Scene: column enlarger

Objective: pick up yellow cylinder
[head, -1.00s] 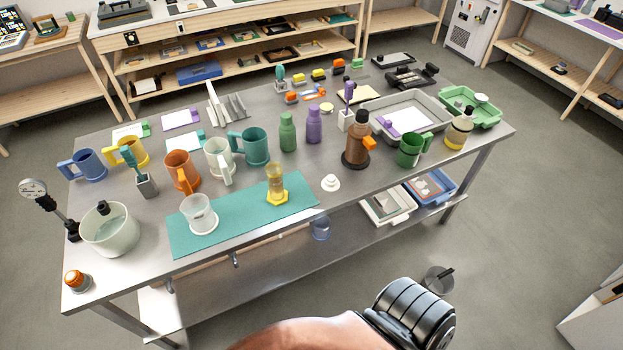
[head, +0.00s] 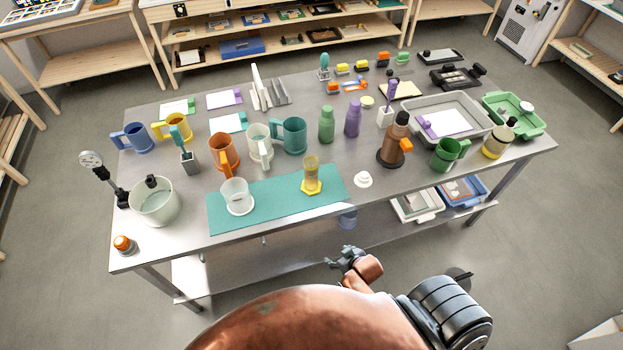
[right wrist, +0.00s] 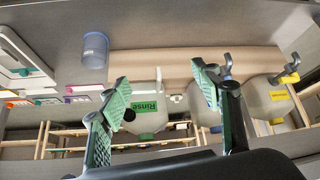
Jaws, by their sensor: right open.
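The yellow cylinder (head: 311,173) is a clear, yellow-tinted measuring cylinder with a yellow six-sided foot. It stands upright on the teal mat (head: 270,203) near the table's front edge. My right gripper (head: 343,256) is in front of the table, lower in the picture than the cylinder and apart from it. In the right wrist view its two green-padded fingers (right wrist: 158,92) are spread with nothing between them. The cylinder cannot be made out in that view. My left gripper does not show.
A clear beaker (head: 237,196) stands on the mat left of the cylinder, and a white knobbed lid (head: 363,179) lies to its right. Mugs and bottles stand behind.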

